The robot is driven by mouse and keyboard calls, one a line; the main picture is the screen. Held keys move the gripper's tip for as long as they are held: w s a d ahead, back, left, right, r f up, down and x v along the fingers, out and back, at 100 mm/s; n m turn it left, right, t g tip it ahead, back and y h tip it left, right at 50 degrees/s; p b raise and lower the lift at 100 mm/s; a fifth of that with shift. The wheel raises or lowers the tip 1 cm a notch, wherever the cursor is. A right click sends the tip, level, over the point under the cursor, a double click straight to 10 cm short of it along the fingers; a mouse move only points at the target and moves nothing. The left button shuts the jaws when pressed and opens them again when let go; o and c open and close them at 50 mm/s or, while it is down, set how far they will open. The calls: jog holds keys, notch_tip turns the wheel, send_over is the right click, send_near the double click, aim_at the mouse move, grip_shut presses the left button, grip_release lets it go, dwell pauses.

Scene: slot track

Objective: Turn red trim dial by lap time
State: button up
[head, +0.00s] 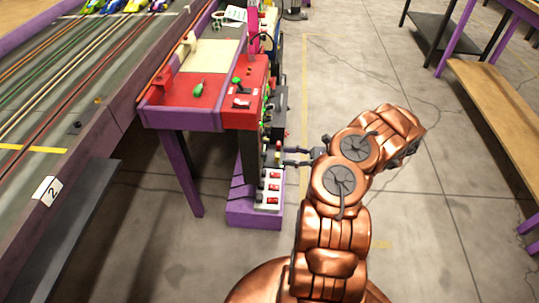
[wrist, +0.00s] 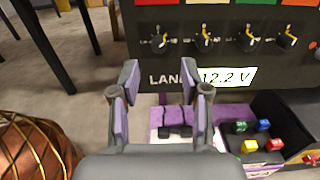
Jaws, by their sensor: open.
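In the wrist view a black panel (wrist: 222,55) carries a row of several small dials with yellow pointer marks. The leftmost dial (wrist: 158,41) sits below a red label (wrist: 153,2), so it looks like the red trim dial. My gripper (wrist: 160,88) is open and empty. Its fingertips are below and in front of that dial, apart from it. In the head view my gripper (head: 300,157) reaches left to the side of the track-end control stand (head: 254,170); the dials are too small to tell there. No readable lap time shows.
A white "12.2 V" tag (wrist: 227,77) is below the dials. The slot track (head: 70,85) lies left; a wooden-shelved bench (head: 490,100) stands right.

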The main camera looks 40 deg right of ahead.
aim_at(264, 155)
jog(key=b+x, duration=0.1)
jog(key=x, duration=0.6)
jog(key=shift+s, duration=0.1)
grip_shut()
